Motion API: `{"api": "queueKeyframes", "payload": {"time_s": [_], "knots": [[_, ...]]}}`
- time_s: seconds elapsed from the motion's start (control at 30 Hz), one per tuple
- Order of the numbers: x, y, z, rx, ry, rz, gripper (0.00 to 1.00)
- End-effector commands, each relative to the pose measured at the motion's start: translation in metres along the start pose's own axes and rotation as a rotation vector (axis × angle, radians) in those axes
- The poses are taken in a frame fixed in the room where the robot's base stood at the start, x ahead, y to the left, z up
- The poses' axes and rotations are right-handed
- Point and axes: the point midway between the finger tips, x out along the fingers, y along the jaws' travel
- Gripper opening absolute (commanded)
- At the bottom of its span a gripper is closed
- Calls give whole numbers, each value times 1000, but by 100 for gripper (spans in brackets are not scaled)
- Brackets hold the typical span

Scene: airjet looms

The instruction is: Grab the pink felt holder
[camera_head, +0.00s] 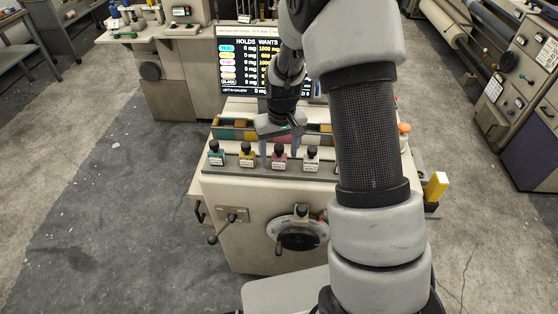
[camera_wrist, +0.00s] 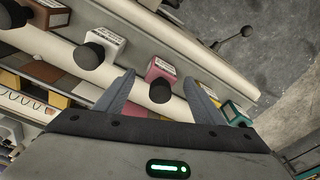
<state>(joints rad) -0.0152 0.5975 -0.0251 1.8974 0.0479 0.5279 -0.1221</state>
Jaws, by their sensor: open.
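The pink felt holder (camera_head: 279,157) is a small pink block with a white label and a black round knob. It stands in the row on the front ledge of the cream machine (camera_head: 240,190). In the wrist view the pink felt holder (camera_wrist: 161,71) shows between the fingertips. My gripper (camera_head: 280,150) points down over it, with its fingers apart on either side; the fingers also show in the wrist view (camera_wrist: 161,77). Nothing is held. I cannot tell how far the fingertips are above or beside the holder.
A yellow holder (camera_head: 247,155) and a teal holder (camera_head: 216,154) stand to the left in the head view. A white holder (camera_head: 312,157) stands to the right. Behind the row is a tray of coloured compartments (camera_head: 228,132), and a screen (camera_head: 240,60) stands farther back.

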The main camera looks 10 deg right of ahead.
Motion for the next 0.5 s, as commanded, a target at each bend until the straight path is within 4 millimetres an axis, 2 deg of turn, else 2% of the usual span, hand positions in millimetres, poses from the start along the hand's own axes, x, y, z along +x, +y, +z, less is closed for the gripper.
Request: {"api": "queueKeyframes", "payload": {"time_s": [0.13,0.37,0.4,0.5], "knots": [[15,0,0,-1,0,0,62],[17,0,-1,-1,2,0,62],[17,0,-1,-1,2,0,61],[17,0,-1,-1,2,0,44]]}}
